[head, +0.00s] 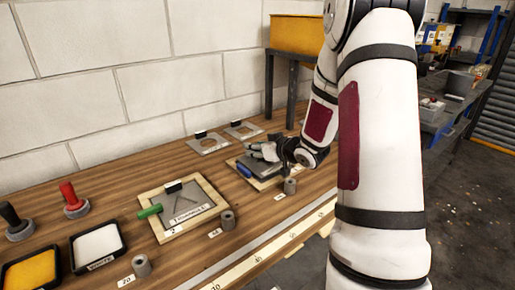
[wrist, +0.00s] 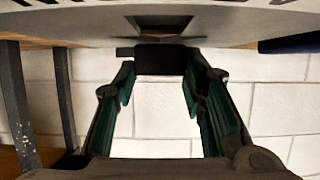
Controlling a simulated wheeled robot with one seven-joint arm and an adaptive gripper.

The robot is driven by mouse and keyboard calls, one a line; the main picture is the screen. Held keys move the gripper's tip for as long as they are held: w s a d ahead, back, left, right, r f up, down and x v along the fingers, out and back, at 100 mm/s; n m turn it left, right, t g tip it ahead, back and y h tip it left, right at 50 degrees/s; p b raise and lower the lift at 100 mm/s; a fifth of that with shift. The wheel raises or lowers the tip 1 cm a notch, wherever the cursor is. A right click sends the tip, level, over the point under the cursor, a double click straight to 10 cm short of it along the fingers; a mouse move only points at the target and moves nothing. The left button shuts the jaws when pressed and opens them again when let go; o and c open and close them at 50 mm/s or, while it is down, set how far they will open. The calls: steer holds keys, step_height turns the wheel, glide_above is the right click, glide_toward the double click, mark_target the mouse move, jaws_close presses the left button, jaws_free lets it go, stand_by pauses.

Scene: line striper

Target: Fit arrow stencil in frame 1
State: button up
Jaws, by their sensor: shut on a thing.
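My gripper (head: 262,152) is over the right-hand wooden frame (head: 262,183), which has a blue handle (head: 244,170). In the wrist view my gripper (wrist: 160,75) is shut on the black grip block (wrist: 165,61) of a grey stencil plate (wrist: 225,22). The plate has a dark cutout, seen at a low slant, so its full shape is unclear. In the head view the held plate lies at or just above the frame, partly hidden by my gripper; I cannot tell whether it is seated.
A second wooden frame (head: 160,231) with a green handle (head: 149,211) holds a labelled plate. Two stencil plates (head: 207,146) (head: 243,133) lie near the wall. Grey cylinders (head: 227,221) stand along the front. Paint trays (head: 97,246) and a red-handled tool (head: 72,196) are at left.

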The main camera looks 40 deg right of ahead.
steer(key=shift+r+p, duration=0.3)
steer(key=shift+r, duration=0.05)
steer(key=o, duration=1.3)
steer(key=shift+c, duration=0.2)
steer(key=shift+c, duration=1.2)
steer(key=shift+s, duration=0.15)
steer(key=shift+p+v, duration=2.6)
steer(key=shift+v, duration=1.3)
